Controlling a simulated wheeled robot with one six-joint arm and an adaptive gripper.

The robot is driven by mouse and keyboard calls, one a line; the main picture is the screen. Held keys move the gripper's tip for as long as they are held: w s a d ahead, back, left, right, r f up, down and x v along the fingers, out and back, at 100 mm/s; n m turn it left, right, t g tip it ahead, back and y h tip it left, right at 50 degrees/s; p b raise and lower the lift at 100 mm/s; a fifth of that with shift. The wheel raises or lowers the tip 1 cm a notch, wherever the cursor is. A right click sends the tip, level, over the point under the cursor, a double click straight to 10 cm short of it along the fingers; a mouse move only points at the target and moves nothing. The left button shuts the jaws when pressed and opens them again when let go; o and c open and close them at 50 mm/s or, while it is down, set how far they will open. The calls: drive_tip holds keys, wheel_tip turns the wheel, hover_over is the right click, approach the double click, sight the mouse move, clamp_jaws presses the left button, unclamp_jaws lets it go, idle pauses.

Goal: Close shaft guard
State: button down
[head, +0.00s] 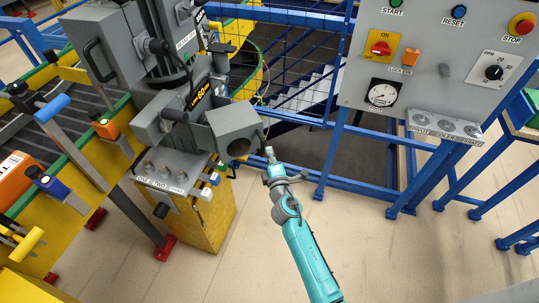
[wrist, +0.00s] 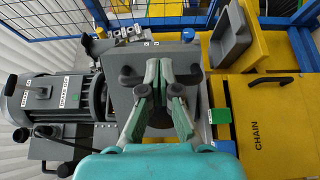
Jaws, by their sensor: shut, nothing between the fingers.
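A grey box-like housing (head: 236,128) with a dark round opening stands out from the machine in the head view. It looks like the shaft guard, but I can read no label on it. My gripper (head: 269,154) is just right of and below it; whether they touch is unclear. In the wrist view my gripper (wrist: 158,68) is shut and empty, in front of a broad grey plate (wrist: 123,72). The fingers hide the middle of this plate and part of the dark area behind it. I cannot tell the guard's exact angle.
A grey control panel (head: 436,80) on blue legs stands at the right. Blue railing (head: 350,183) runs behind my gripper. The wrist view shows a grey motor (wrist: 48,92) at left and a yellow CHAIN cover (wrist: 262,115) at right. The floor in front is clear.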

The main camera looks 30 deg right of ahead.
drive_tip(key=w+d, duration=0.3)
drive_tip(key=w, duration=0.2)
drive_tip(key=shift+w, duration=0.3)
drive_tip(key=shift+s, duration=0.15)
idle(1.0)
